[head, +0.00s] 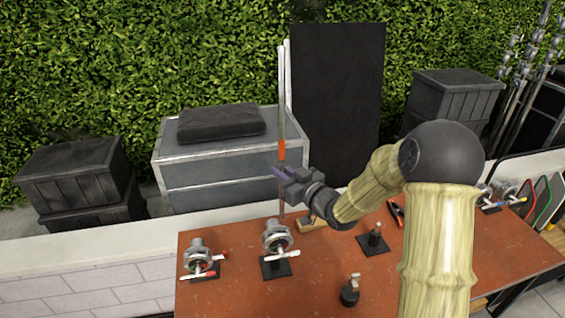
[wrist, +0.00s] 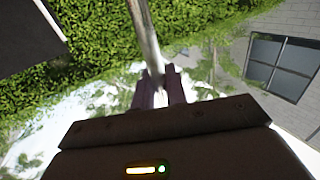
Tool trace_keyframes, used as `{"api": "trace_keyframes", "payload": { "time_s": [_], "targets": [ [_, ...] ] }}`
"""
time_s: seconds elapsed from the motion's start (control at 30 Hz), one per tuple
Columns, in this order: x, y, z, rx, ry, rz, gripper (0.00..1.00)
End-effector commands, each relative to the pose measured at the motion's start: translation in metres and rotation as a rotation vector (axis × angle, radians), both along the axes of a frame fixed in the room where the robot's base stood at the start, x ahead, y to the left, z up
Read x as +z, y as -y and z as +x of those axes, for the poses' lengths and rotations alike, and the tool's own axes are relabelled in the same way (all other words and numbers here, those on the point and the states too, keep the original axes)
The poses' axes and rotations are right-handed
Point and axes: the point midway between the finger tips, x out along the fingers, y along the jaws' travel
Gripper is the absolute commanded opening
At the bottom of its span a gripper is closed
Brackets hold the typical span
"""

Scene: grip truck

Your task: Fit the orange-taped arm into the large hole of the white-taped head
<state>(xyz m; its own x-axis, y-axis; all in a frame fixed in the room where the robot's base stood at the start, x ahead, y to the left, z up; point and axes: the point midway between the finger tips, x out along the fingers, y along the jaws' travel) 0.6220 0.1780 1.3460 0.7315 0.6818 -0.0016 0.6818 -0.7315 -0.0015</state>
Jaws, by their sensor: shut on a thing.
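The orange-taped arm (head: 282,120) is a long thin metal rod, held nearly upright, with an orange band (head: 282,150) just above my gripper (head: 281,173). My gripper is shut on the rod; the wrist view also shows the rod (wrist: 145,35) between the purple fingers (wrist: 158,88). The rod's lower end comes down by the head with white on it (head: 277,236), a round silver grip head on a black stand. In this view the rod's lower end overlaps the area just above and behind that head. I cannot tell whether it touches the head or enters a hole.
A second silver head (head: 198,255) with red-marked handles stands to the left on the brown table (head: 235,290). Small black stands (head: 374,240) and (head: 350,290) and an orange-handled clamp (head: 396,212) lie to the right. Grey cases and a black panel (head: 340,100) stand behind.

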Motion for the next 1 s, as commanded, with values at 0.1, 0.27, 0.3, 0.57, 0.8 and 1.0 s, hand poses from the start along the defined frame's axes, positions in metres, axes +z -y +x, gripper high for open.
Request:
{"api": "trace_keyframes", "payload": {
  "time_s": [0.1, 0.27, 0.3, 0.57, 0.8, 1.0],
  "targets": [
    [0.001, 0.0, 0.0, -0.001, 0.002, 0.001, 0.0],
    [0.001, 0.001, 0.0, -0.001, 0.003, 0.001, 0.0],
    [0.001, 0.001, 0.0, -0.001, 0.003, 0.001, 0.0],
    [-0.003, 0.001, 0.0, -0.002, 0.001, 0.001, 0.0],
    [-0.02, 0.0, 0.0, -0.001, 0.001, 0.001, 0.0],
    [-0.035, -0.004, -0.001, 0.007, 0.001, 0.001, 0.0]
  ]
}}
